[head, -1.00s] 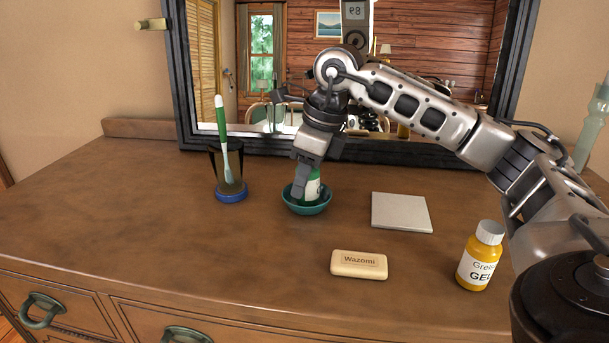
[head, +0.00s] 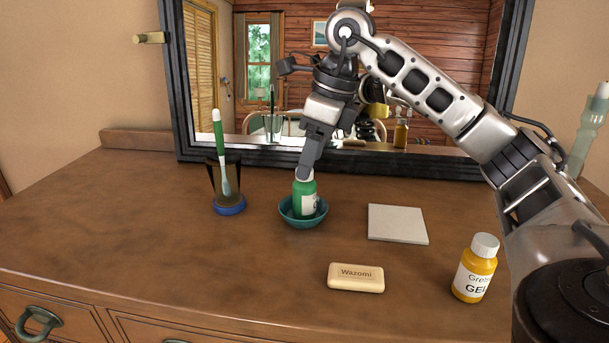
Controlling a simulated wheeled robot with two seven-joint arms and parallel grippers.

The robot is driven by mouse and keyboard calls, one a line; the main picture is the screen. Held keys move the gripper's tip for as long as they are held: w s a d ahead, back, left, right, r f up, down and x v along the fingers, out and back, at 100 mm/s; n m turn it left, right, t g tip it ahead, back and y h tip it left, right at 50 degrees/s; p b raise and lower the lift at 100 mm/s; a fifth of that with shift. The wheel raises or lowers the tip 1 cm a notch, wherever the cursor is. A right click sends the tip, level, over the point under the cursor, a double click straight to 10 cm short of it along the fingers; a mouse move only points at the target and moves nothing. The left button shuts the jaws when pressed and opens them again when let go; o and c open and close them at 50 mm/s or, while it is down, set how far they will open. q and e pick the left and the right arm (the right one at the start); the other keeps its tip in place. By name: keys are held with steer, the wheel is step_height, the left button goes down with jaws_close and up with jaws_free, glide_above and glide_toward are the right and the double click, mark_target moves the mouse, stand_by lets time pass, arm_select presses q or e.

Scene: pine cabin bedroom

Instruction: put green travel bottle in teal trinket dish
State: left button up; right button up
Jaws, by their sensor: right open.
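The green travel bottle (head: 304,198) stands upright in the teal trinket dish (head: 303,219), with a white label on its side. My right gripper (head: 306,172) is just above and behind the bottle, its fingers pointing down at the bottle's top. It is open; whether a finger still touches the cap I cannot tell. The bottle's cap is partly hidden by the fingers. My left gripper is not in view.
A tumbler with a green toothbrush (head: 226,180) stands left of the dish. A pale square tile (head: 398,224) lies to the right, a soap bar (head: 356,278) in front and a yellow gel bottle (head: 474,270) at the front right. A framed mirror (head: 178,80) stands behind.

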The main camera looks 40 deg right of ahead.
steer(key=v, duration=0.5)
steer(key=shift+f, duration=0.1)
stand_by(0.4)
